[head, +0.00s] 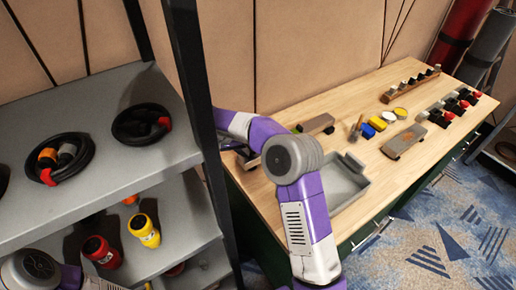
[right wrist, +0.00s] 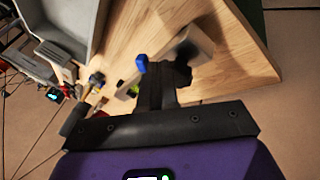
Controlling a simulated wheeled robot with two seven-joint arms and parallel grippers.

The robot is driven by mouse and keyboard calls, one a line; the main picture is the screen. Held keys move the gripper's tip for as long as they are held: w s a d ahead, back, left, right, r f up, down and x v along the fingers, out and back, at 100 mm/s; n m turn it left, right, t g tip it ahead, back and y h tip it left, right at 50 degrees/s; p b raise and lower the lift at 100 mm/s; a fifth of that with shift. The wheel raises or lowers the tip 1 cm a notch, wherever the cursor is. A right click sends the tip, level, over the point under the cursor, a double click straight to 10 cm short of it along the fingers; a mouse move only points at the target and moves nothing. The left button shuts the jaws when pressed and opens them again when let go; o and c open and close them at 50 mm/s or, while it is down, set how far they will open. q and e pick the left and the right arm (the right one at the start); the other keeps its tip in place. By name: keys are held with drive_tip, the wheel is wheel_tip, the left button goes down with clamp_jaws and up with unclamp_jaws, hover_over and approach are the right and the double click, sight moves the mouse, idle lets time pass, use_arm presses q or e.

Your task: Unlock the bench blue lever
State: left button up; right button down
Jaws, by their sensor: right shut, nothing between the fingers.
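The blue lever (right wrist: 142,63) shows in the right wrist view as a small upright blue handle beside the tips of my right gripper (right wrist: 165,85). It stands by a pale block (right wrist: 192,45) with dark parts at the bench edge. I cannot tell whether the fingers touch the lever. My right gripper is shut and empty. In the head view it is dark and mostly hidden behind my right arm, low over the near left end of the wooden bench (head: 290,108); the blue lever is hidden there. My left gripper is out of view.
On the bench are a grey tray (head: 343,187), a grey-topped block (head: 315,124), another block (head: 404,141), blue and yellow pieces (head: 377,123) and a rack (head: 412,85). A grey shelf (head: 95,150) with coiled cables and bottles stands close at the left, its post beside my right arm.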

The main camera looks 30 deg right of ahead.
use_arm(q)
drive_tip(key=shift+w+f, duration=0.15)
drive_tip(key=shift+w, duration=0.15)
use_arm(e)
drive_tip(key=r, duration=0.1)
drive_tip(key=w+d+r+m+h, duration=0.1)
drive_tip(key=r+m, duration=0.1)
drive_tip(key=shift+w+d+r, duration=0.1)
drive_tip(key=shift+w+d, duration=0.15)
use_arm(q)
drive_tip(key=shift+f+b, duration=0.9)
drive_tip(key=shift+b, duration=0.05)
use_arm(e)
drive_tip(key=x, duration=1)
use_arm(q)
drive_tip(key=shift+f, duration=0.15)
use_arm(e)
drive_tip(key=shift+d, duration=0.2)
